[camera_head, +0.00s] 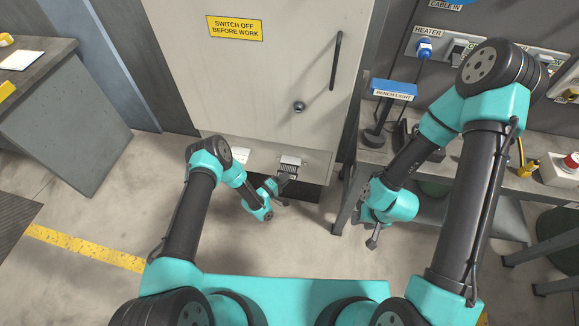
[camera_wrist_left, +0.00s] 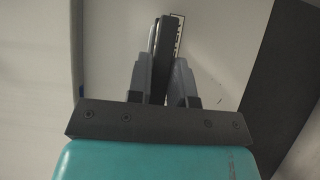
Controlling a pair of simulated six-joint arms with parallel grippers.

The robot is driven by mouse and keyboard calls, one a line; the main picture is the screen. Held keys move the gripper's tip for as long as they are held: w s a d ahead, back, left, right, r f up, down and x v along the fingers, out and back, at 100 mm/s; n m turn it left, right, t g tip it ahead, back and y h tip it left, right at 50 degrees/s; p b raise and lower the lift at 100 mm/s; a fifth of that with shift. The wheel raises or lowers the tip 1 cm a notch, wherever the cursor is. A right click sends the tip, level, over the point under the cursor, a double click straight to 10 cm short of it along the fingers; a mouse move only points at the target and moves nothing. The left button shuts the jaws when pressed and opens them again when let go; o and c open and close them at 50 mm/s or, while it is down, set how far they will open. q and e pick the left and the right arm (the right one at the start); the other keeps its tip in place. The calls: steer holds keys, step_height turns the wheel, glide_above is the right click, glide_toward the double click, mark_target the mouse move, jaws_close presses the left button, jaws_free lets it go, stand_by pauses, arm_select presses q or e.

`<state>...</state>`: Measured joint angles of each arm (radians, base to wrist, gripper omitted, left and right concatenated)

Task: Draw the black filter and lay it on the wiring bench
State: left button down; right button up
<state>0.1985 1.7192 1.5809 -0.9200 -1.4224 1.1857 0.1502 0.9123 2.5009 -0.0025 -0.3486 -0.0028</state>
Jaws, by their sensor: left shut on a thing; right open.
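The cabinet (camera_head: 270,70) stands in front of me. My left gripper (camera_head: 283,180) is at its lower front panel, below the closed door. In the left wrist view, the left gripper (camera_wrist_left: 161,88) is shut on a thin dark slab, which I take to be the black filter (camera_wrist_left: 159,50). The slab stands edge-on between the fingers, beside a pale slotted strip (camera_wrist_left: 178,38). I cannot tell how much of it is still inside the panel. My right gripper (camera_head: 371,238) is open and empty, low beside the right-hand bench (camera_head: 455,185).
The right-hand bench carries a bench light (camera_head: 385,110) and a red button box (camera_head: 562,169). A socket panel (camera_head: 480,55) with a blue plug is behind it. A grey table (camera_head: 62,115) stands at the left. The floor between is mostly clear.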

arm_select(q)
steer(key=shift+s+a, duration=0.15)
steer(key=shift+s, duration=0.8)
steer(key=a+r+n+t+y, duration=0.2)
steer(key=a+r+n+y, duration=0.2)
steer(key=a+r+y, duration=0.2)
steer(key=a+r+n+t+y, duration=0.3)
steer(key=a+r+n+y, duration=0.2)
steer(key=a+r, duration=0.5)
step_height(320, 180, up, 5)
steer(key=shift+w+f+y, duration=0.15)
steer(key=shift+w+y, duration=0.15)
steer(key=shift+y, duration=0.6)
steer(key=shift+d, duration=0.1)
